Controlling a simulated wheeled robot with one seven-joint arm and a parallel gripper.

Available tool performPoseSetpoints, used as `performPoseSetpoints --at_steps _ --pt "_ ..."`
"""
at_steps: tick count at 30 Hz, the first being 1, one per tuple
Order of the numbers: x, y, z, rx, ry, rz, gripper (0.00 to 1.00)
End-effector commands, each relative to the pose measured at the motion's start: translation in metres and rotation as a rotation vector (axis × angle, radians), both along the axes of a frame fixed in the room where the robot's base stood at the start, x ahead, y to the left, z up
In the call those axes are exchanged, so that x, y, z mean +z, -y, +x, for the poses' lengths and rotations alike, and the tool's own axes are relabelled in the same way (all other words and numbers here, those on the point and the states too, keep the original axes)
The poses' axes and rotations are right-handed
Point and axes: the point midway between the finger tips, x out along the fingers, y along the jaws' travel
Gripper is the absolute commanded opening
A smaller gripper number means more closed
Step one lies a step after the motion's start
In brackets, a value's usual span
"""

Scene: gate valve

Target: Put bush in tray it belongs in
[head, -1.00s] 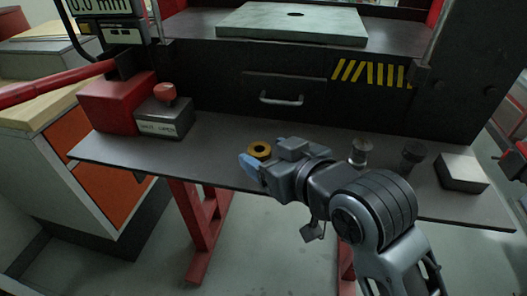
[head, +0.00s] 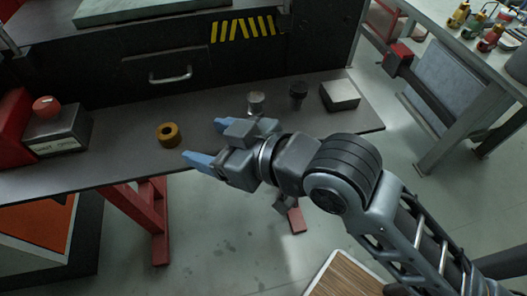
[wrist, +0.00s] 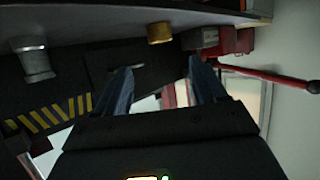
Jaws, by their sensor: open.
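The bush (head: 168,134), a short brass-coloured ring with a dark hole, stands on the dark shelf (head: 120,150) near its front edge. My gripper (head: 205,141) is open and empty, its two blue fingers apart. It is to the right of the bush and does not touch it. In the wrist view the bush (wrist: 160,33) shows beyond and between the fingertips (wrist: 158,66). I cannot make out a tray for the bush in these views.
A box with a red button (head: 55,132) is at left. A workbench (head: 465,50) with coloured items is at upper right. Floor lies between.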

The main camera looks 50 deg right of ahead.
Motion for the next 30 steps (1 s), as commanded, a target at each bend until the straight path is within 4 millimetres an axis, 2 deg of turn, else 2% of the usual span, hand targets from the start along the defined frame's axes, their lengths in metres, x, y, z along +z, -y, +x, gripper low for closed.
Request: performPoseSetpoints --at_steps 6,11,15,20,27,30 --pt "-0.003 0.001 -0.003 -0.002 -0.002 0.000 0.71" --pt "-0.019 0.008 -0.026 -0.025 0.000 0.000 0.71" --pt "-0.039 0.019 -0.067 -0.060 0.014 0.002 0.71" --pt "-0.052 0.030 -0.119 -0.096 0.037 0.001 0.71" --pt "-0.050 0.037 -0.199 -0.136 0.073 0.003 0.71" --pt "-0.044 0.037 -0.224 -0.146 0.088 0.006 0.71"
